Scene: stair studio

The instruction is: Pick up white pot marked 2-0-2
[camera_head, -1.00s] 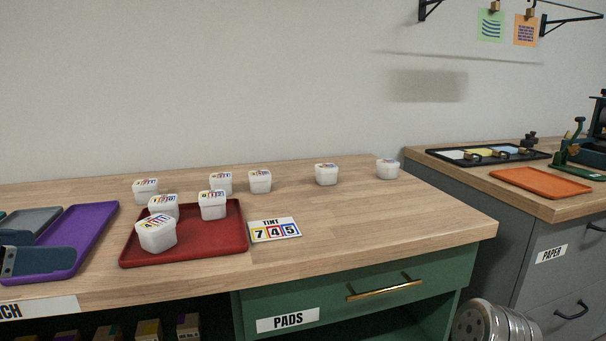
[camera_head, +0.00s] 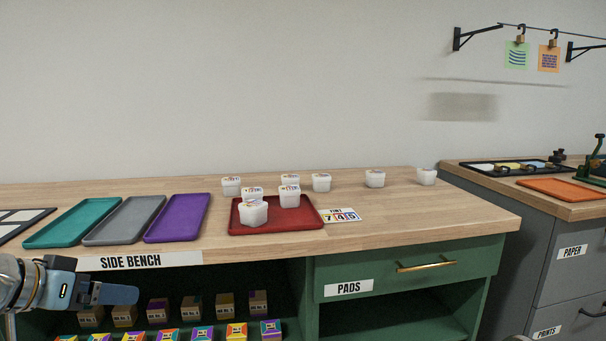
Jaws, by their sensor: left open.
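Several white lidded pots stand on the wooden bench, and their lid marks are too small to read, so I cannot tell which is 2-0-2. On the red tray (camera_head: 290,228) stand a front pot (camera_head: 253,214), one behind it (camera_head: 252,194) and one to the right (camera_head: 289,197). Behind the tray stand a left pot (camera_head: 231,186), two near the middle (camera_head: 290,181) (camera_head: 321,183), and two farther right (camera_head: 375,179) (camera_head: 427,177). My left gripper (camera_head: 136,294) is at lower left, below the bench edge, away from every pot, open and empty.
Teal (camera_head: 72,224), grey (camera_head: 125,222) and purple (camera_head: 178,220) trays lie empty on the left. A tint card (camera_head: 341,216) reading 7 4 5 lies beside the red tray. Small boxes (camera_head: 225,305) fill the shelf below. The bench right of the card is clear.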

